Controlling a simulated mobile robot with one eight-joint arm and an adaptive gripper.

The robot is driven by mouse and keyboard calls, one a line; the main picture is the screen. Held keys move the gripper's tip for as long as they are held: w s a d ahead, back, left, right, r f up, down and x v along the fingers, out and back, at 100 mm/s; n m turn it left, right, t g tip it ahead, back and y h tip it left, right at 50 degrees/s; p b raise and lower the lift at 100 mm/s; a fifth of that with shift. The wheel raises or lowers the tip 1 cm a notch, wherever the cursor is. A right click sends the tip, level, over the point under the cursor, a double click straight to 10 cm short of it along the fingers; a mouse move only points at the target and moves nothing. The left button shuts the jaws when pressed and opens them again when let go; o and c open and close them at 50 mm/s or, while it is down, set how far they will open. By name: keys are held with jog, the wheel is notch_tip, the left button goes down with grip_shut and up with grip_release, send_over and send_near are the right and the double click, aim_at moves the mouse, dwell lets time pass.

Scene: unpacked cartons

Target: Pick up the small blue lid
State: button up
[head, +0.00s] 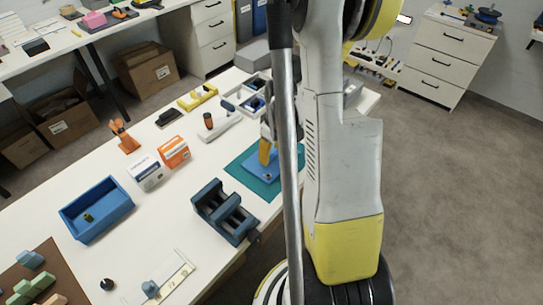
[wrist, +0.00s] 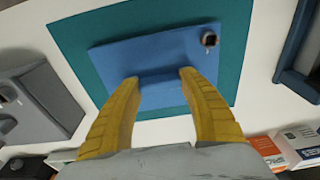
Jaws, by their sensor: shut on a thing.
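The small blue lid (head: 256,173) lies over a teal mat (head: 268,193) near the table's right side. In the wrist view the lid (wrist: 120,62) is a flat blue plate with a raised blue ridge and a small dark piece (wrist: 208,39) near one corner. My gripper (head: 265,156) points down at the lid. In the wrist view its yellow fingers (wrist: 160,76) stand at the two ends of the ridge, shut on it. I cannot tell whether the lid touches the mat. My arm hides part of the mat in the head view.
A dark blue vise-like block (head: 225,212) stands in front of the mat. Orange (head: 174,151) and white (head: 146,173) boxes stand to the left. A blue tray (head: 112,226) with a small item inside is farther left. Grey trays (head: 225,120) lie behind the mat.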

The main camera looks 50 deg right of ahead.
aim_at(271, 153)
notch_tip(271, 153, up, 4)
jog(key=shift+r+p, duration=0.25)
jog(key=shift+p, duration=1)
jog(key=s+d+r+p, duration=0.3)
jog(key=s+d+r, duration=0.3)
jog(key=d, duration=0.3)
jog(key=shift+s+d+r+p, duration=0.25)
jog(key=shift+s+p, duration=0.1)
jog(key=shift+s, duration=0.15)
jog(key=shift+w+a, duration=0.1)
